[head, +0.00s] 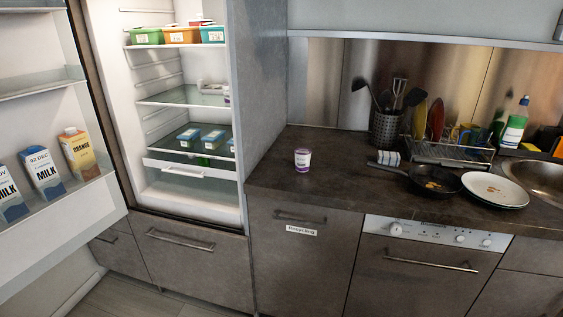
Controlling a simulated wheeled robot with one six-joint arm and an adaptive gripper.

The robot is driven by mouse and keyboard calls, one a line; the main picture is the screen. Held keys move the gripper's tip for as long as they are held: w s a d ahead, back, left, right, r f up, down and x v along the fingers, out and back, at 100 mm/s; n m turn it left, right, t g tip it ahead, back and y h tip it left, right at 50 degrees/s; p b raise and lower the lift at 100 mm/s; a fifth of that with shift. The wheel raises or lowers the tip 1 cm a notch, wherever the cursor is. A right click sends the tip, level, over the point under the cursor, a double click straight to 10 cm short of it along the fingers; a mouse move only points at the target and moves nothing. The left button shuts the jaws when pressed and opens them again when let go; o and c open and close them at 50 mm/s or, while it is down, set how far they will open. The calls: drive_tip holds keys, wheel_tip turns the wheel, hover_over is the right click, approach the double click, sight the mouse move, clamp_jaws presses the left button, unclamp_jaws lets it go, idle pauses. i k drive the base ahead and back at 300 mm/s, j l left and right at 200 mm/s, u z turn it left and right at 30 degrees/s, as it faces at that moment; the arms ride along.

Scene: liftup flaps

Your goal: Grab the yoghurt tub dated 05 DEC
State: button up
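A small white and purple tub (302,158) that looks like a yoghurt tub stands upright on the dark worktop (270,178), to the right of the open fridge. Its print is too small to read, so I cannot tell its date. On the fridge's middle shelf (180,97), one or more pale items (212,88) sit at the right, partly hidden by the fridge's side wall. I cannot tell if these are tubs. My gripper is not in view.
The fridge door (30,100) stands open at left, holding milk cartons (41,173) and an orange carton (78,152). Coloured boxes (182,35) fill the top shelf, blue-topped packs (187,137) a lower one. A pan (434,181), plates (494,190) and dish rack (450,153) crowd the worktop's right.

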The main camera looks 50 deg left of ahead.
sight(303, 155)
drive_tip(key=u, duration=1.6)
drive_tip(key=i+j, duration=1.25)
drive_tip(key=i+l+z, duration=0.05)
